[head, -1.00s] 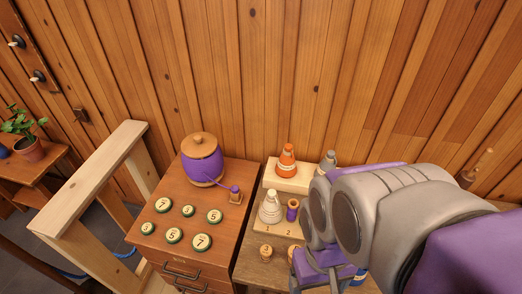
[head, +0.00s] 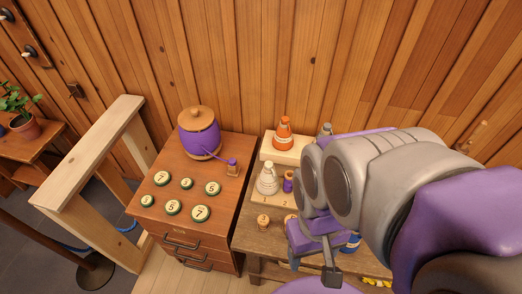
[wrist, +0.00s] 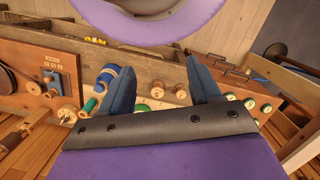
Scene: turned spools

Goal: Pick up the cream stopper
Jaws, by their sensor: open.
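The cream stopper (head: 268,179) looks like a ringed cone and stands upright on the lower step of a pale stepped stand (head: 269,199). A purple spool (head: 288,184) stands just right of it. My gripper (head: 314,268) is in front and to the right of the stand, apart from the stopper. In the wrist view, my gripper (wrist: 158,64) shows two blue-grey fingers spread apart with nothing held between them. I cannot make out the stopper in the wrist view; my gripper's body may hide it.
An orange cone (head: 284,134) and a grey piece (head: 326,130) stand on the upper step. A small wooden spool (head: 263,222) stands in front. Left is a cabinet with a purple pot (head: 199,134) and several numbered green discs (head: 201,213). A plank wall closes the back.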

